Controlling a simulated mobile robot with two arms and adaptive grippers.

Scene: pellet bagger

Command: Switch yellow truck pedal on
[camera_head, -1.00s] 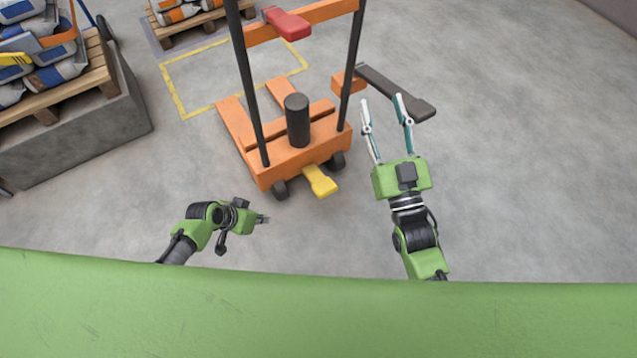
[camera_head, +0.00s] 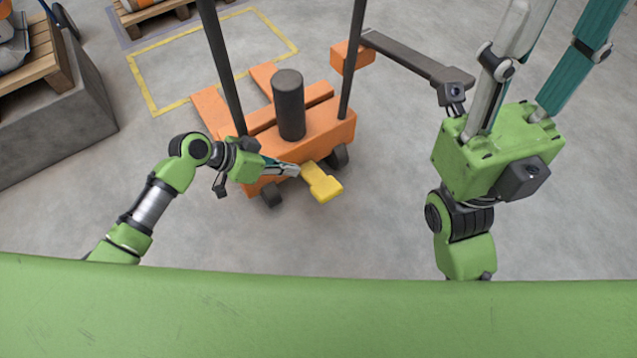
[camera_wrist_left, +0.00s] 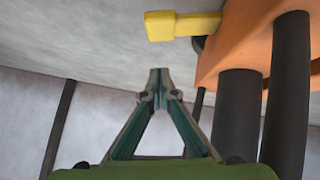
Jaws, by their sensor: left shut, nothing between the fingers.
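The yellow pedal (camera_head: 322,183) sticks out from the low front of the orange truck (camera_head: 325,130). It also shows in the left wrist view (camera_wrist_left: 183,26), above and beyond the fingertips. My left gripper (camera_head: 294,169) is shut and empty, with its tips just left of the pedal's inner end. In the left wrist view its tips (camera_wrist_left: 158,78) meet, and floor or background shows between them and the pedal. Whether they touch the pedal is hard to tell in the head view. My right gripper (camera_head: 550,45) is raised to the right, its fingers spread and empty, tips cut off by the top edge.
Dark posts (camera_head: 222,65) and a thick black cylinder (camera_head: 289,105) rise from the truck. A dark grey bar (camera_head: 415,57) extends right from an orange block (camera_head: 352,57). A grey block with a pallet (camera_head: 60,120) stands left. The floor before the pedal is clear.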

